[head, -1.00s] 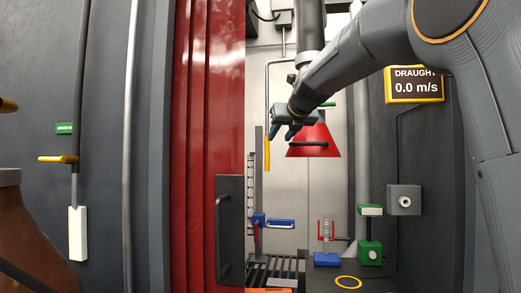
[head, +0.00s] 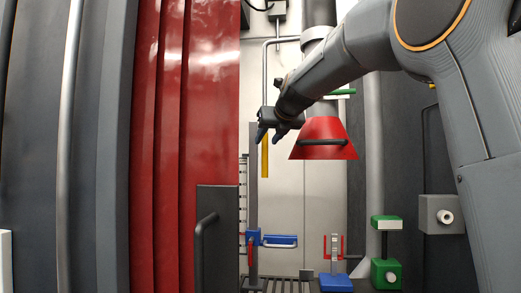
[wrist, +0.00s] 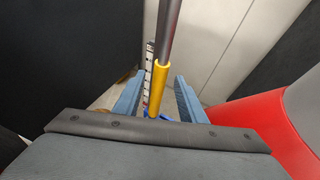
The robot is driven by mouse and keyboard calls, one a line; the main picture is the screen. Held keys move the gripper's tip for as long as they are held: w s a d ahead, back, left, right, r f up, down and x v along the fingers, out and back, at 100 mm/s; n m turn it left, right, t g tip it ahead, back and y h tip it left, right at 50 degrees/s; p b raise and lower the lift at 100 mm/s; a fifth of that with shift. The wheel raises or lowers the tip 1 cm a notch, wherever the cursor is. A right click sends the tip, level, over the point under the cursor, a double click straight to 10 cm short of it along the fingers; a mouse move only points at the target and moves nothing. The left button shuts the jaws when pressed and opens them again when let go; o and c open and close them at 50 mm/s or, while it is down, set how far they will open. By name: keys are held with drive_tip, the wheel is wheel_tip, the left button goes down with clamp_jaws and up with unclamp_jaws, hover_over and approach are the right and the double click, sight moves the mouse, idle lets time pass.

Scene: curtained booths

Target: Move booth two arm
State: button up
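A red hood (head: 323,140) with a dark bar handle hangs from a grey duct in the booth in the head view. Its red side also shows in the wrist view (wrist: 265,118). A thin grey rod with a yellow grip (head: 265,157) hangs to the left of the hood. My gripper (head: 272,136) is in front of the rod, at the level of the grip's top. In the wrist view the yellow grip (wrist: 157,88) appears between the two blue fingers of my open gripper (wrist: 158,98), with a gap on each side. Its depth relative to the fingertips is unclear.
A red curtain (head: 185,120) and a dark panel with a handle (head: 218,240) border the left. A blue clamp (head: 270,240) on a post, a blue stand with a red fork (head: 335,283) and a green box (head: 386,272) stand below. A grey box (head: 442,214) is at right.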

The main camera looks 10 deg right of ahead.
drive_tip(key=p+x, duration=0.1)
drive_tip(key=x, duration=0.6)
drive_tip(key=shift+w+f, duration=0.1)
drive_tip(key=shift+w, duration=0.05)
clamp_jaws()
